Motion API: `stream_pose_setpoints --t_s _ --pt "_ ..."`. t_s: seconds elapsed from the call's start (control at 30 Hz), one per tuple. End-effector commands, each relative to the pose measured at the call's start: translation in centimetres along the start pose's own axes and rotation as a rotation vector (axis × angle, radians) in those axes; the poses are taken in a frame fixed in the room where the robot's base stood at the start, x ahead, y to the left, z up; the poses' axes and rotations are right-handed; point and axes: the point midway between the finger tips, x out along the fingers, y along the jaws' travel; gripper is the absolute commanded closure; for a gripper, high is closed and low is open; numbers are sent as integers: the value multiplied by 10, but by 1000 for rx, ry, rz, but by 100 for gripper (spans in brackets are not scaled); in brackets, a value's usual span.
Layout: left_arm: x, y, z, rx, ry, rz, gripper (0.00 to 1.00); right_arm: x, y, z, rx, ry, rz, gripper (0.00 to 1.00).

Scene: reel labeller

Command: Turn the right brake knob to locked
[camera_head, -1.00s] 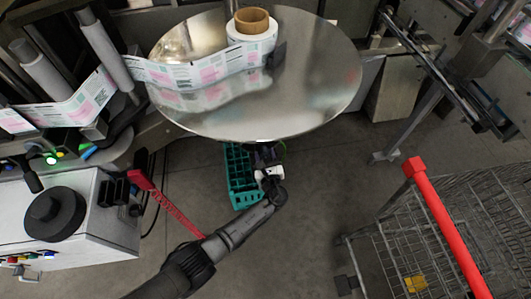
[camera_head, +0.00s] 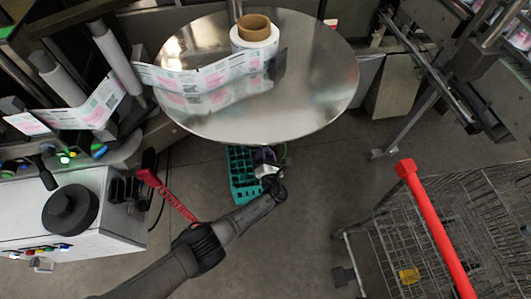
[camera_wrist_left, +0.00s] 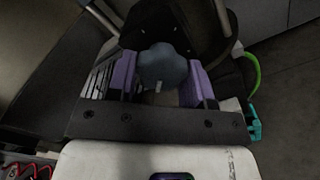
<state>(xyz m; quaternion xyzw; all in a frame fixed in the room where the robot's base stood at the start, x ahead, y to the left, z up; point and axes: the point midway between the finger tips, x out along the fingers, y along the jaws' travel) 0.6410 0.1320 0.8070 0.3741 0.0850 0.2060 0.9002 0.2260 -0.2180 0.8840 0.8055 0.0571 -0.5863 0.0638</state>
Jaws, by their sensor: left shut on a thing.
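A blue-grey lobed knob (camera_wrist_left: 163,66) shows in the left wrist view, between the purple pads of my left gripper (camera_wrist_left: 160,82). The gripper is shut on it. The knob's lock marking is not visible, so I cannot tell its position. In the head view my left gripper (camera_head: 264,156) is at the near edge of the large shiny disc (camera_head: 310,85), partly hidden below it. The knob is hidden there. My right gripper is in neither view.
A teal crate (camera_head: 236,189) stands on the floor beside my left gripper. A wire cart with a red handle (camera_head: 436,229) is at the right. A white cabinet with a black knob (camera_head: 71,208) and a red lever (camera_head: 166,194) are at the left. A label roll (camera_head: 256,38) sits on the disc.

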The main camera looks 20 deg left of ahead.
Motion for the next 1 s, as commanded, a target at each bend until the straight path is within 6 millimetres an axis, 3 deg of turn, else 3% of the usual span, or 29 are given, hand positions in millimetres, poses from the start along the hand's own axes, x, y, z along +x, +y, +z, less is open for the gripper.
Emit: stream_pose_setpoints --t_s 0.4,1.0 --pt "0 1 0 224 1 -2 77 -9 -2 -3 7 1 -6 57" --pt "0 0 -2 278 2 -3 77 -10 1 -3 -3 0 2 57"
